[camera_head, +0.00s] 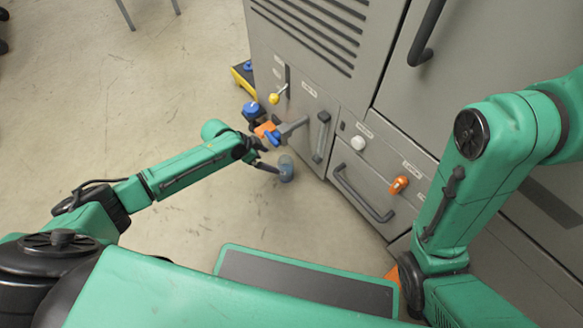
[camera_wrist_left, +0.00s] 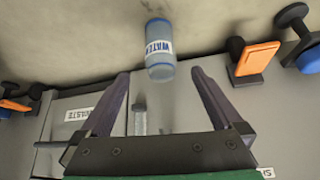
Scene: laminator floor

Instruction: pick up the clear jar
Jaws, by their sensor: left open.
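The clear jar (camera_head: 286,168) has a bluish tint and stands close to the front of the grey machine in the head view. In the left wrist view the jar (camera_wrist_left: 158,50) shows a white label reading WATER and blue bands. My left gripper (camera_head: 269,167) is just left of the jar in the head view. In the left wrist view the open fingers (camera_wrist_left: 160,73) point toward the jar, which lies at and beyond the gap between their tips. Nothing is held. My right arm shows, but its gripper is out of view.
The grey machine (camera_head: 372,168) stands behind the jar, with a drawer handle (camera_head: 360,195), an orange knob (camera_head: 398,184) and a white knob (camera_head: 358,143). An orange valve handle (camera_head: 264,128) and a blue knob (camera_head: 250,108) are near my left wrist.

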